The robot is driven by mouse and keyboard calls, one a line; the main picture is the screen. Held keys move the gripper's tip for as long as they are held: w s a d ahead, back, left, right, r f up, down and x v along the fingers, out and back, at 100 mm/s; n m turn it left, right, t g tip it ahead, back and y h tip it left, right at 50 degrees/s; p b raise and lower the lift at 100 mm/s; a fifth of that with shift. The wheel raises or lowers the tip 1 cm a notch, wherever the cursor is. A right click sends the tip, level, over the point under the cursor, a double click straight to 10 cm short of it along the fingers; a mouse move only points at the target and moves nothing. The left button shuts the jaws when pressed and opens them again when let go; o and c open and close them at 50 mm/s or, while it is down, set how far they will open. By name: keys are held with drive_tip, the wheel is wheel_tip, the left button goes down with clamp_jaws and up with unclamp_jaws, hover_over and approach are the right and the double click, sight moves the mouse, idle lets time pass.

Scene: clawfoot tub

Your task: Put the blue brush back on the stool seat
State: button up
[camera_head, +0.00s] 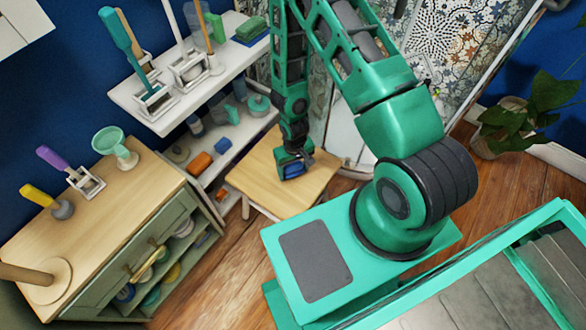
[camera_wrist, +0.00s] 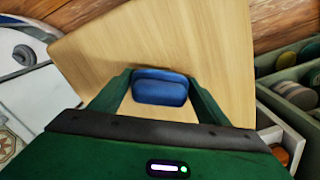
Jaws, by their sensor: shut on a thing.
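The blue brush (camera_wrist: 160,88) is between the fingers of my gripper (camera_wrist: 162,92) in the wrist view, which are shut on it. The wooden stool seat (camera_wrist: 215,50) lies below the brush and fills much of that view. In the head view the brush (camera_head: 293,169) shows as a small blue patch at the end of my gripper (camera_head: 294,160), over the middle of the light wood stool seat (camera_head: 257,181). A dark shadow lies beside the brush on the seat. I cannot tell whether the brush touches the seat. My gripper hides part of the brush.
A white shelf (camera_head: 190,108) with brushes in holders stands behind and left of the stool. A green cabinet (camera_head: 170,218) with a wooden top stands at left. A potted plant (camera_head: 510,125) is at right. The seat around the brush is bare.

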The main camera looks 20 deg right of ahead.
drive_tip(key=o, duration=1)
drive_tip(key=shift+r, duration=3.9)
drive_tip(key=shift+r, duration=0.1)
wheel_tip(320, 180, up, 11)
drive_tip(key=shift+f, duration=0.2)
